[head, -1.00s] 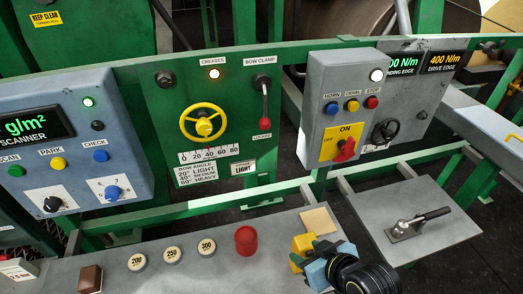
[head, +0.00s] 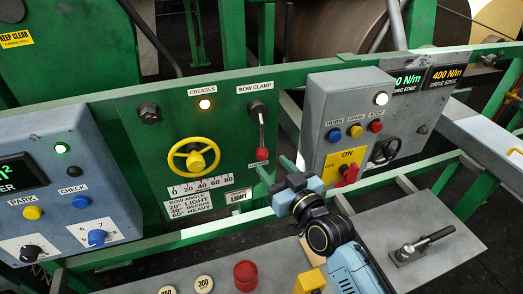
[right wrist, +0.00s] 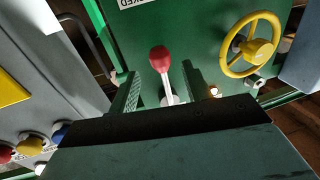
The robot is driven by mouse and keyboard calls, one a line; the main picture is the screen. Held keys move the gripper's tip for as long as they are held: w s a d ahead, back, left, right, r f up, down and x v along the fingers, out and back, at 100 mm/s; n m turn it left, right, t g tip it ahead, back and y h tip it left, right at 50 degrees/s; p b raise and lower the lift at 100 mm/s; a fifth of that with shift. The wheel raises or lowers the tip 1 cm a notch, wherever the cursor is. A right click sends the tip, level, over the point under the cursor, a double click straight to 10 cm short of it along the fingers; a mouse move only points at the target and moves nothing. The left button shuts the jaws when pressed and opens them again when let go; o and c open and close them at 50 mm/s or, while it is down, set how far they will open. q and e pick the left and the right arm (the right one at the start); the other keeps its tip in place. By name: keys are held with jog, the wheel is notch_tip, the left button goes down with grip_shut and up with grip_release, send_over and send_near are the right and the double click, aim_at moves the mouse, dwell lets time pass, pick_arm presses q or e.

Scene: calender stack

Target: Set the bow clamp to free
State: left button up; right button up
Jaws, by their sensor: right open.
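The bow clamp lever (head: 261,132) hangs down from its pivot under the BOW CLAMP label on the green panel. Its red knob (head: 262,154) is at the lower label, partly hidden in the head view. My right gripper (head: 275,171) is open, just below and to the right of the knob. In the right wrist view, the red knob (right wrist: 160,59) and pale lever shaft appear between the spread fingers of the right gripper (right wrist: 161,80). The fingers are not closed on it; I cannot tell whether they touch it. My left gripper is not in view.
A yellow handwheel (head: 194,159) is left of the lever. A grey box (head: 345,110) with buttons and a red switch (head: 349,174) stands close on the right. A green rail (head: 225,225) runs below, above a grey shelf with a red cylinder (head: 246,275).

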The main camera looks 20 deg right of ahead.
aim_at(265, 157)
jog(key=x, duration=0.5)
jog(key=shift+w+a, duration=0.1)
jog(key=shift+w, duration=0.15)
jog(key=shift+w+a, duration=0.1)
jog(key=shift+w, duration=0.3)
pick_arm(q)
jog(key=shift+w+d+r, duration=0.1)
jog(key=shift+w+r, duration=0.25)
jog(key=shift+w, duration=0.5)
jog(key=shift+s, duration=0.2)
pick_arm(e)
grip_shut()
